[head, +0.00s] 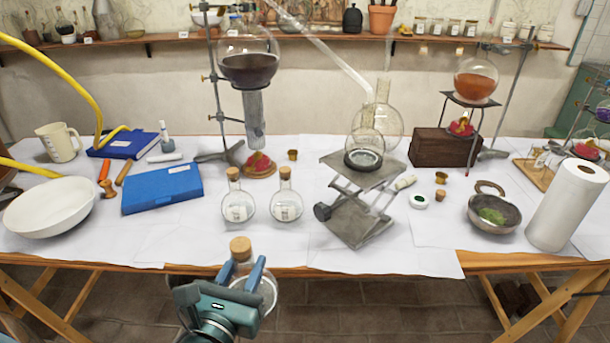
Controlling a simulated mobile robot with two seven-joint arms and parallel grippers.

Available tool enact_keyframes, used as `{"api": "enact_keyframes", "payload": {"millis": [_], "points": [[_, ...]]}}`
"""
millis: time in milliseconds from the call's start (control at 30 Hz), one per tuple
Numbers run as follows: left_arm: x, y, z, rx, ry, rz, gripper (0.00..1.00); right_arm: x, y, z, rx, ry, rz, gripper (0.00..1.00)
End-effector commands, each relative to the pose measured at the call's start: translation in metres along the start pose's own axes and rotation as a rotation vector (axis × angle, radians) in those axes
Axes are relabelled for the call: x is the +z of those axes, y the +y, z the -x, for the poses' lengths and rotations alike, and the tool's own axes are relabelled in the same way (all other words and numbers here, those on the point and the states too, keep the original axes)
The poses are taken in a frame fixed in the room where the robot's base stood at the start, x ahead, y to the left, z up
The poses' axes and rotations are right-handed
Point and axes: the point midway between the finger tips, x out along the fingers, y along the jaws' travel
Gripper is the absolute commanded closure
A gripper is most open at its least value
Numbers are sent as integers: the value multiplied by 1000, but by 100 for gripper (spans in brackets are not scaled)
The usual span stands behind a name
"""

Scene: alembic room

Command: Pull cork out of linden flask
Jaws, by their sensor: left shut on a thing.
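My left gripper (240,272) is at the bottom of the head view, in front of the table's front edge. It is shut on the neck of a round glass flask (268,289), held upright over the floor. A cork (241,247) sits in the flask's mouth, above the fingers. The gripper hides much of this flask, and no label on it can be read. Two similar corked flasks, a left one (238,208) and a right one (286,207), stand on the table; their labels are too small to read. My right gripper is out of view.
A lab jack (352,215) carrying glassware stands right of the two flasks. A blue book (162,188) and a white bowl (50,208) lie left. A mortar (493,214) and a paper roll (566,205) stand right. The cloth near the front middle is clear.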

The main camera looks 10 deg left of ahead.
Motion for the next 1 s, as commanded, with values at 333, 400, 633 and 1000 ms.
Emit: {"api": "enact_keyframes", "payload": {"millis": [333, 400, 633, 1000], "points": [[6, -36, -8, -166, -9, -7, 100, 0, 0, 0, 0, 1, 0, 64], [6, -52, -10, -239, -7, -11, 100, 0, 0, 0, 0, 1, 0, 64], [9, -102, -20, -459, -6, -8, 100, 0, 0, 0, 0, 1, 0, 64], [11, -141, -25, -632, -2, -1, 100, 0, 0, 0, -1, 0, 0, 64]]}}
